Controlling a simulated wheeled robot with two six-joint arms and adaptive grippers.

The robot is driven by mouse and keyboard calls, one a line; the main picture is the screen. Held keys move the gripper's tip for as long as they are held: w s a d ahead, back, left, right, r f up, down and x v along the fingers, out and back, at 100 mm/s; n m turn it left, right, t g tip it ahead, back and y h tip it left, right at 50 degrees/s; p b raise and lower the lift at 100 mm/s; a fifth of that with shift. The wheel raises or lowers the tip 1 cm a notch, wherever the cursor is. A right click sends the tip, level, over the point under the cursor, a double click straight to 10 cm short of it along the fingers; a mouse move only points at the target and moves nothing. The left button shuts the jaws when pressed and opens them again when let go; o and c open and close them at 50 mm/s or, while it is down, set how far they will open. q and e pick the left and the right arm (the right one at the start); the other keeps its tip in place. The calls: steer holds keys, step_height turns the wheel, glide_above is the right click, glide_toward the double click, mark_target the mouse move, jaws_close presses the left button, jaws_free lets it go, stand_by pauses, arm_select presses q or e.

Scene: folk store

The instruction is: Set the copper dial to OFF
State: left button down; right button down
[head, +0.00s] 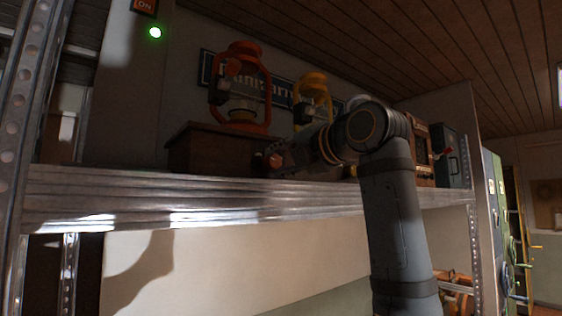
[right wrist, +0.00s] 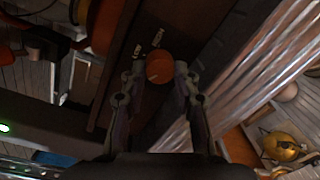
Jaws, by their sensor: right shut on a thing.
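The copper dial (right wrist: 160,68) sits on the front of a dark wooden box (head: 215,150) on the metal shelf. A short pale mark shows on the dial's lower left, and small pale labels (right wrist: 157,38) stand beside it, too small to read. My right gripper (right wrist: 160,80) has its two fingers on either side of the dial, shut on it. In the head view the right gripper (head: 274,161) reaches the box's right end, and its fingers partly hide the dial. My left gripper is not in view.
An orange lantern (head: 239,90) stands on the box, with a yellow lantern (head: 313,98) behind to the right. A green light (head: 155,32) glows under an ON sign (head: 144,6). The shelf's metal edge (head: 130,200) runs just below the gripper.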

stand_by(0.3)
steer(key=c, duration=1)
jaws_free()
steer(key=v, duration=0.8)
